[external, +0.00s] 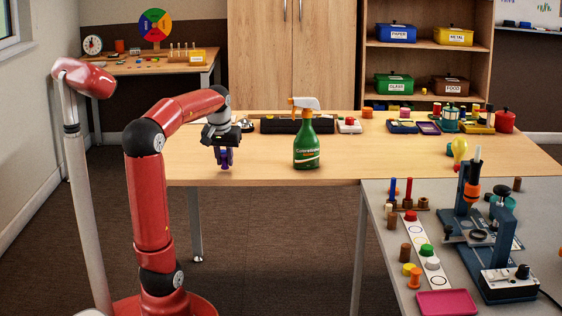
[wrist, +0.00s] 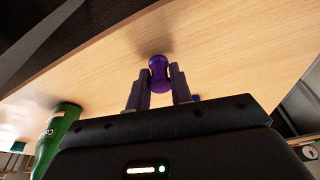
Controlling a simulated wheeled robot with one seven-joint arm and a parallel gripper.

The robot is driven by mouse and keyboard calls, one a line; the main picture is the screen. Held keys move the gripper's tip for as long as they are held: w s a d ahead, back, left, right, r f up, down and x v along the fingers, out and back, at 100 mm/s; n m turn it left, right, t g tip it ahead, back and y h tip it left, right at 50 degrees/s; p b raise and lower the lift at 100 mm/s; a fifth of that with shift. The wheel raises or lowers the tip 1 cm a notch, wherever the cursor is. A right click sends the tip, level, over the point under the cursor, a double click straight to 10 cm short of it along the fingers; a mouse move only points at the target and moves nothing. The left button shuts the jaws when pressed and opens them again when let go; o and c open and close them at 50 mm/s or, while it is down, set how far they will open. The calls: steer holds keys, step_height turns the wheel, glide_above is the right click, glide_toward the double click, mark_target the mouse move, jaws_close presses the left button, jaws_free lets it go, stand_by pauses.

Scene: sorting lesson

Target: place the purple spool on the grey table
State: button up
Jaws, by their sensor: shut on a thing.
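My gripper (external: 224,158) is shut on the purple spool (wrist: 158,72), which shows between the two fingers in the wrist view. In the external view the purple spool (external: 225,157) hangs at the fingertips, over or near the left front part of the wooden table (external: 260,172). I cannot tell whether it touches the tabletop. The grey table (external: 385,278) is at the lower right, in front of the wooden table and well to the right of my gripper.
A green spray bottle (external: 307,145) stands on the wooden table between my gripper and the grey table. The grey table holds a blue microscope-like device (external: 470,225), a white strip with coloured pieces (external: 418,245), a pink tray (external: 447,302) and several small spools and pegs.

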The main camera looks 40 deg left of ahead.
steer(key=shift+f, duration=0.45)
steer(key=shift+f, duration=0.1)
steer(key=shift+f, duration=0.15)
steer(key=o, duration=0.9)
steer(key=v, duration=0.8)
steer(key=s+d+f+m, duration=0.1)
steer(key=s+d+f, duration=0.1)
steer(key=d, duration=0.1)
steer(key=s+d+f+m+t, duration=0.1)
steer(key=s+d+f, duration=0.2)
steer(key=s+d+f+m+t, duration=0.1)
steer(key=s+d+f+m, duration=0.1)
steer(key=d, duration=0.2)
steer(key=shift+s+f+h, duration=0.25)
steer(key=shift+h, duration=0.05)
steer(key=s+d+f+m+t+h, duration=0.1)
steer(key=s+d+f+m, duration=0.1)
steer(key=s+d+f, duration=0.2)
step_height(320, 180, down, 3)
steer(key=shift+s+f+m, duration=0.2)
steer(key=shift+s+m, duration=0.2)
steer(key=shift+s, duration=0.25)
